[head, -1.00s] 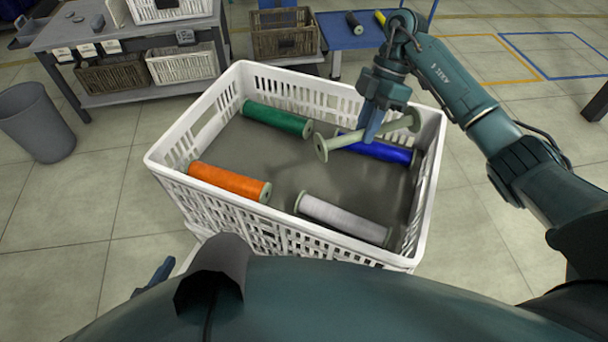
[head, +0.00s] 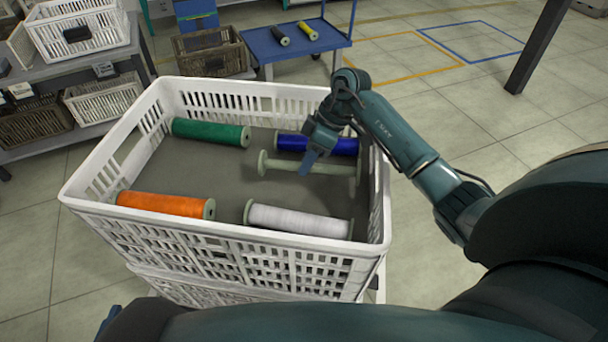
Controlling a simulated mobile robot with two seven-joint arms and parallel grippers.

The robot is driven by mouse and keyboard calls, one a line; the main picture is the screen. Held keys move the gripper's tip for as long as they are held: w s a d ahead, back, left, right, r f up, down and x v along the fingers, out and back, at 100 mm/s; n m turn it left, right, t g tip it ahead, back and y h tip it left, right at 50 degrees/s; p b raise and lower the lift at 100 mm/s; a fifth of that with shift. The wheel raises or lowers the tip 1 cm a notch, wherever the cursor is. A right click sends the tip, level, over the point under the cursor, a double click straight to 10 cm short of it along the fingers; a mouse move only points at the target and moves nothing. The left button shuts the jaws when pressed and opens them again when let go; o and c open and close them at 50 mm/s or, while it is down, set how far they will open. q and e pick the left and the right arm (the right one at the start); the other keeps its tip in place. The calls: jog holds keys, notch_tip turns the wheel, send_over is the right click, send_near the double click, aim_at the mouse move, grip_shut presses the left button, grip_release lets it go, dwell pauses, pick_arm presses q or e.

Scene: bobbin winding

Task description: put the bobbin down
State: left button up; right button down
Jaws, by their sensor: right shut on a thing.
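The bare pale green bobbin (head: 338,169) is in the white crate, between the blue spool (head: 342,146) and the white spool (head: 298,220). It lies level across the picture, and its flanges are clear of both spools. My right gripper (head: 307,164) reaches down from the right and is shut on the middle of its shaft. I cannot tell whether the bobbin touches the crate floor. A small dark blue part at the bottom left, seemingly of my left gripper (head: 108,319), shows; its jaws cannot be made out.
The white crate (head: 225,240) has slatted walls and also holds a green spool (head: 210,132) and an orange spool (head: 165,204). Its grey floor is bare at the centre left. A blue cart (head: 300,42) carries a black and a yellow spool behind. Shelves with baskets stand at left.

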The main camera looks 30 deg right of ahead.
notch_tip(320, 180, down, 4)
jog(key=shift+f+b, duration=0.1)
jog(key=shift+b, duration=0.45)
jog(key=c, duration=1.3)
grip_release()
jog(key=shift+d+r, duration=0.25)
jog(key=shift+r, duration=0.3)
jog(key=shift+p+v, duration=1.45)
jog(key=shift+v, duration=4.05)
jog(key=shift+a, duration=0.1)
